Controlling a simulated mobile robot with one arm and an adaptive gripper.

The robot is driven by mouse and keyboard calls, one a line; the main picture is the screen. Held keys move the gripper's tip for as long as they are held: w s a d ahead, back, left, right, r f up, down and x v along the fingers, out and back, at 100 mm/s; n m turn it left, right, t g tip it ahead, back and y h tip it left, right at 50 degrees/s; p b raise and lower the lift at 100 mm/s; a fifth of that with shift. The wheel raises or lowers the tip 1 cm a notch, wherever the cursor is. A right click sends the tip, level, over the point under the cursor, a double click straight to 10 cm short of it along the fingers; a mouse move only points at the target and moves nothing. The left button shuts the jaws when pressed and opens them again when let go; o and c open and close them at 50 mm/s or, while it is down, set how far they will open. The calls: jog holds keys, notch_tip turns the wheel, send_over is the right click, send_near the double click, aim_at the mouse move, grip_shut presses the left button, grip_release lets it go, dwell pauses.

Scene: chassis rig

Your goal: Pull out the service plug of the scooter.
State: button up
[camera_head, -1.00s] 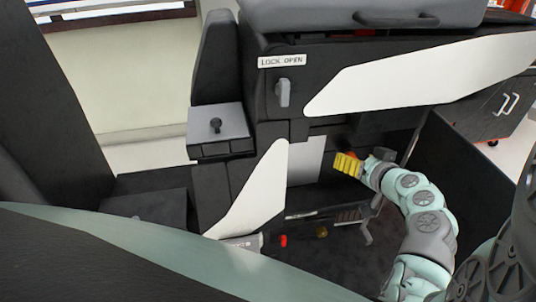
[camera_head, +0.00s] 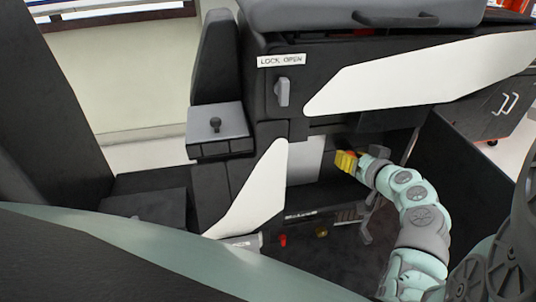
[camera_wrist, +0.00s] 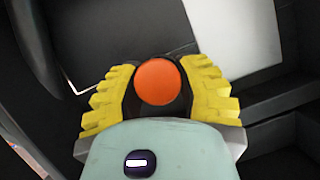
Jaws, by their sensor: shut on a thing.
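My gripper (camera_head: 346,162), with yellow ridged fingers, is in the dark open bay under the scooter's seat, right of a pale grey plate (camera_head: 305,160). In the wrist view the fingers are closed from both sides around a dark body topped by a round orange disc (camera_wrist: 158,81), which looks like the service plug. A bit of its orange (camera_head: 351,153) shows above the fingers in the head view. The fingers and my wrist housing hide the plug's lower part, so I cannot tell whether it still sits in a socket.
A lever (camera_head: 282,92) under a "LOCK OPEN" label (camera_head: 281,60) is on the panel at upper left. A small red part (camera_head: 283,240) and a yellowish part (camera_head: 321,231) are low in the bay. A dark wall (camera_head: 465,175) bounds the right side.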

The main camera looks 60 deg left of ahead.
grip_shut()
jog(key=shift+s+d+f+b, duration=0.15)
jog(key=shift+d+b, duration=0.1)
jog(key=shift+d, duration=0.2)
jog(key=shift+s+d+f+b, duration=0.1)
jog(key=shift+s+d+b, duration=0.1)
jog(key=shift+d, duration=0.25)
jog(key=shift+s+d+b, duration=0.3)
jog(key=shift+d+b, duration=0.1)
jog(key=shift+d, duration=0.35)
jog(key=shift+s+d+b, duration=0.3)
jog(key=shift+d+b, duration=0.1)
jog(key=shift+d, duration=0.3)
jog(key=shift+s+d+f+b, duration=0.1)
jog(key=shift+s+d+b, duration=0.2)
jog(key=shift+d+b, duration=0.35)
jog(key=shift+s+d+f+b, duration=0.1)
jog(key=shift+s+d+b, duration=0.25)
jog(key=shift+d, duration=0.55)
jog(key=shift+s+d+f+b, duration=0.1)
jog(key=shift+s+d+b, duration=0.3)
jog(key=shift+d, duration=0.35)
jog(key=shift+w, duration=0.15)
